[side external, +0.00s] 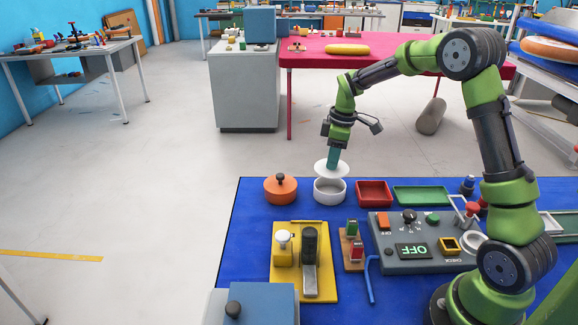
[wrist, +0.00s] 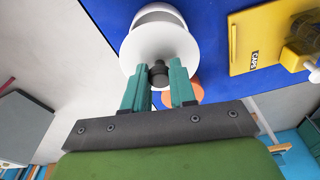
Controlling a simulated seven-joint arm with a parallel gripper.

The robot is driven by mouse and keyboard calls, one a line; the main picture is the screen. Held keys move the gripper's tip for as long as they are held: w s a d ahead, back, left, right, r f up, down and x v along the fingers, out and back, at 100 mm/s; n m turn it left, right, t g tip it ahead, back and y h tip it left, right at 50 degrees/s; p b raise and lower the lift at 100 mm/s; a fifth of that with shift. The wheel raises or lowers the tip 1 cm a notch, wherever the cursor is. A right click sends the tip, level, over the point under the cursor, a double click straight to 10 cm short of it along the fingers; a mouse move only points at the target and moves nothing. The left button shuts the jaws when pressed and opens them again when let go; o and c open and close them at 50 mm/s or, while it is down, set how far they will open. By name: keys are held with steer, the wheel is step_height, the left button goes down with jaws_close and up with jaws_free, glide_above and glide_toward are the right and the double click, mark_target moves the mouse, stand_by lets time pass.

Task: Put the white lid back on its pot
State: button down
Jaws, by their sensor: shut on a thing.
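My gripper (side external: 333,158) points down with its teal fingers shut on the dark knob of the white lid (side external: 328,169). In the wrist view my gripper (wrist: 159,78) has a finger on each side of the knob, and the lid (wrist: 140,45) spreads out beyond it. The white pot (side external: 330,195) stands on the blue table below, with its mouth uncovered. The lid is above the pot, apart from it as far as I can tell. In the wrist view the white pot (wrist: 160,9) shows past the lid's far edge, mostly hidden by it.
An orange lidded pot (side external: 280,190) stands close on the left. A red tray (side external: 374,193) and a green tray (side external: 421,195) are on the right. A yellow fixture (side external: 288,285) and a grey control panel (side external: 440,262) sit nearer the front of the blue table (side external: 250,215).

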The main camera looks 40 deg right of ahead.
mark_target(332, 172)
steer(key=shift+f, duration=2.65)
steer(key=shift+c, duration=1.8)
jaws_free()
steer(key=shift+r, duration=3.55)
